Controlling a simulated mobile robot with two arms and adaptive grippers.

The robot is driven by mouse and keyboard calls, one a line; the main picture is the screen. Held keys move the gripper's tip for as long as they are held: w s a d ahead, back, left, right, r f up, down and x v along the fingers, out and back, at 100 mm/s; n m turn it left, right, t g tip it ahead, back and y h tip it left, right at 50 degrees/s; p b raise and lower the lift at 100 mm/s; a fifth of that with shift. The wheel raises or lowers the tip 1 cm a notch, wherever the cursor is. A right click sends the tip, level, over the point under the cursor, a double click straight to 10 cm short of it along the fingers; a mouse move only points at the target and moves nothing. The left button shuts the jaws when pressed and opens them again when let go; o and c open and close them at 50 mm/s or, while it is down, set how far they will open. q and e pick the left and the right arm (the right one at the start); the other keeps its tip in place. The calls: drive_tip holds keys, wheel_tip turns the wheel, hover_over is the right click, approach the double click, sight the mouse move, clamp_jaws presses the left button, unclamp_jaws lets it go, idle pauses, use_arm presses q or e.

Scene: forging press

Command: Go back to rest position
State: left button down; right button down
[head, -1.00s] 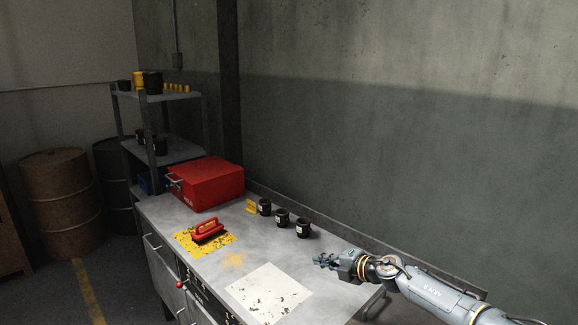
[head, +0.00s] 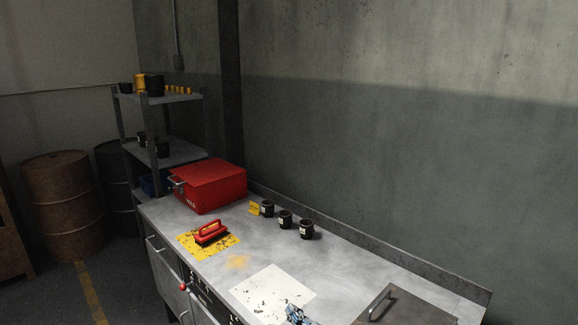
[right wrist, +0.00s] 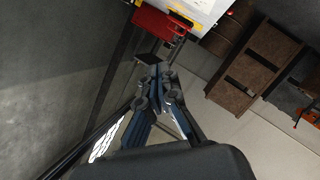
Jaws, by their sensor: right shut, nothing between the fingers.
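My right gripper (head: 298,316) shows at the bottom edge of the head view, over the front edge of the workbench (head: 340,265) by the white sheet (head: 268,290). Only its tip is in the picture. In the right wrist view its fingers (right wrist: 156,78) are together with nothing between them. My left gripper is in neither view.
A grey lid with a handle (head: 415,308) is at the right. A shelf (head: 180,152) and barrels (head: 62,205) stand left.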

drive_tip(key=s+d+f+m+g+h, duration=0.2)
drive_tip(key=s+d+f+m+g, duration=0.3)
drive_tip(key=s, duration=0.8)
drive_tip(key=s+d+f+m+g+h, duration=0.1)
drive_tip(key=s+d+m+g+h, duration=0.15)
drive_tip(key=s+d, duration=0.75)
drive_tip(key=s+d+f+m+g+h, duration=0.25)
drive_tip(key=s+d+m+g, duration=0.2)
drive_tip(key=s, duration=1.05)
wheel_tip(320, 180, down, 29)
drive_tip(key=s+b, duration=0.1)
drive_tip(key=b, duration=0.1)
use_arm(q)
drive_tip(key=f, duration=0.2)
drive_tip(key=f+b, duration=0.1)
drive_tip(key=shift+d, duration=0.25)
use_arm(e)
drive_tip(key=s+d+f+g, duration=0.1)
drive_tip(key=s+d+f, duration=0.1)
drive_tip(key=s+f, duration=1.4)
drive_tip(key=shift+s+d+f+g, duration=0.3)
drive_tip(key=shift+s+d+f, duration=0.05)
drive_tip(key=shift+f, duration=0.2)
